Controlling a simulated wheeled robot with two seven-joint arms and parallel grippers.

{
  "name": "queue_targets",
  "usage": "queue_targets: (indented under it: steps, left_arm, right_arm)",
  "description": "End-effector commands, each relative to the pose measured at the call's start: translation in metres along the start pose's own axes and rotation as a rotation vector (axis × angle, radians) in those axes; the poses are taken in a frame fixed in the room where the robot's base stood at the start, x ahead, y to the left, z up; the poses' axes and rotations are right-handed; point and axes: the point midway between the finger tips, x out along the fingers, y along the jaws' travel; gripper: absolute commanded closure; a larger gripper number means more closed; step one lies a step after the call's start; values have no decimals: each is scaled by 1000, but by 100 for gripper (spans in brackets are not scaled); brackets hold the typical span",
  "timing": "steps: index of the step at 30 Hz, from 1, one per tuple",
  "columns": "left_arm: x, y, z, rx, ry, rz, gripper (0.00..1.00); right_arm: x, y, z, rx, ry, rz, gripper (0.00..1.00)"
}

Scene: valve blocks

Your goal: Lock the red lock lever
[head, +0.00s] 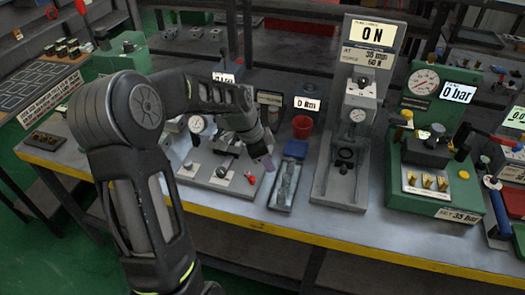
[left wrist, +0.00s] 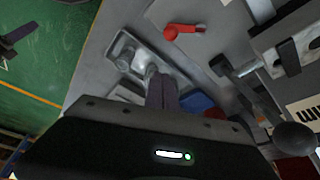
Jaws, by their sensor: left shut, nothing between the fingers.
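The red lock lever (head: 250,178) is small and sits at the right front of a grey base plate (head: 222,185) on the bench. In the left wrist view the red lever (left wrist: 184,30) lies on the grey plate, its rounded end to the left. My left gripper (head: 267,164) is just right of and above the lever in the head view, apart from it. In the left wrist view the gripper's fingers (left wrist: 161,88) are together, shut and empty, with the lever beyond them. Part of the fixture behind is hidden by my left arm. My right gripper is not in view.
A grey tray (head: 284,193) with a metal part lies right of the gripper. A blue box (head: 296,149) and a red cup (head: 302,127) stand behind it. A tall gauge stand (head: 340,185) and a green gauge unit (head: 440,205) stand further right. The bench's yellow front edge is clear.

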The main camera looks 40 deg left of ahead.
Motion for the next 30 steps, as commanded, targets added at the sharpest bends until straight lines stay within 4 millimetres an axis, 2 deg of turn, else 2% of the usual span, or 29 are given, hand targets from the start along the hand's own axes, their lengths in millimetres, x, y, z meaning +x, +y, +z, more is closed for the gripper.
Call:
queue_targets:
  steps: [3, 6, 12, 30]
  left_arm:
    - [24, 2, 0, 0, -1, 5, 100]
    - [15, -1, 19, -5, -2, -1, 100]
    - [14, 0, 37, -1, 0, -1, 100]
    - [15, -4, 40, 12, 0, 4, 100]
  right_arm:
    - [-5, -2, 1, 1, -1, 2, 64]
    - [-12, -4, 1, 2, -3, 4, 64]
    - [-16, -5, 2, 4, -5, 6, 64]
    - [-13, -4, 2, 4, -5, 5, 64]
